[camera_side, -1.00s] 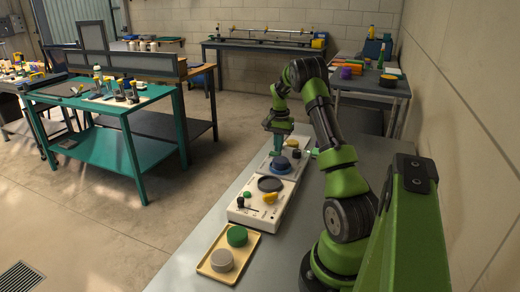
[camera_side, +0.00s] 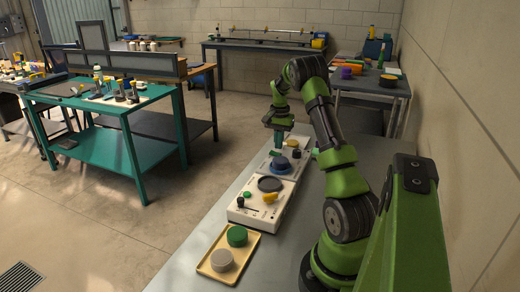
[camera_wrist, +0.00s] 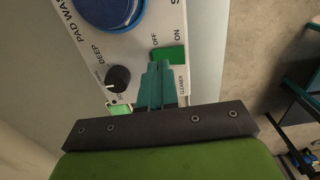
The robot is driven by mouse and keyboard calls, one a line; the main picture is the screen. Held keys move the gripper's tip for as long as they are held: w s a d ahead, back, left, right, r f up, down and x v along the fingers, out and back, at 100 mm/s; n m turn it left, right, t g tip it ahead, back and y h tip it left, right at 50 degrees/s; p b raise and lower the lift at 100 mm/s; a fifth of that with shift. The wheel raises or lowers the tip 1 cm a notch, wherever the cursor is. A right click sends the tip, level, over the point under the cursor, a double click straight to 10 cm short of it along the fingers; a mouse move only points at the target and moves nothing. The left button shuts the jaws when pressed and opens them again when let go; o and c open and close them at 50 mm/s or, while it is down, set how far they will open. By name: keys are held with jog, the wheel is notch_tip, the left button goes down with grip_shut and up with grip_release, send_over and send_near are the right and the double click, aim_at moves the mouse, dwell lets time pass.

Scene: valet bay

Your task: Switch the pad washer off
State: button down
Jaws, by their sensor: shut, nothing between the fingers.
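The pad washer is a white panel (camera_wrist: 105,62) whose label, partly cut off, starts "PAD WA". In the side view it is the far unit with a blue round pad (camera_side: 280,166); that pad also shows in the wrist view (camera_wrist: 108,8). The side view shows my gripper (camera_side: 278,147) above the panel.
A second white unit (camera_side: 245,216) with a dark disc and yellow knob stands nearer on the grey bench (camera_side: 190,262). A tan tray (camera_side: 237,267) with a green and a grey round pad is in front. A teal table (camera_side: 140,103) stands at left, across open floor.

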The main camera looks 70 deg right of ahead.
aim_at(278, 154)
jog(key=shift+r, duration=2.45)
jog(key=shift+d, duration=0.1)
jog(key=shift+s+a+f+n, duration=0.1)
jog(key=shift+a+f+n, duration=0.15)
jog(key=shift+a, duration=0.25)
jog(key=shift+s+a+f+n, duration=0.1)
jog(key=shift+a+f+n, duration=0.05)
jog(key=shift+a+f, duration=0.3)
jog(key=w+a+r+n+t, duration=0.15)
jog(key=a+r+n, duration=0.3)
jog(key=a, duration=1.15)
jog(key=a+r+n+t, duration=0.35)
jog(key=a+r, duration=0.25)
jog(key=a, duration=1)
jog(key=s+a+r+n+t+y, duration=0.2)
jog(key=s+a+n, duration=0.3)
jog(key=a, duration=0.7)
jog(key=shift+s+a+r, duration=0.15)
jog(key=shift+s+r, duration=0.3)
jog(key=shift+s, duration=0.35)
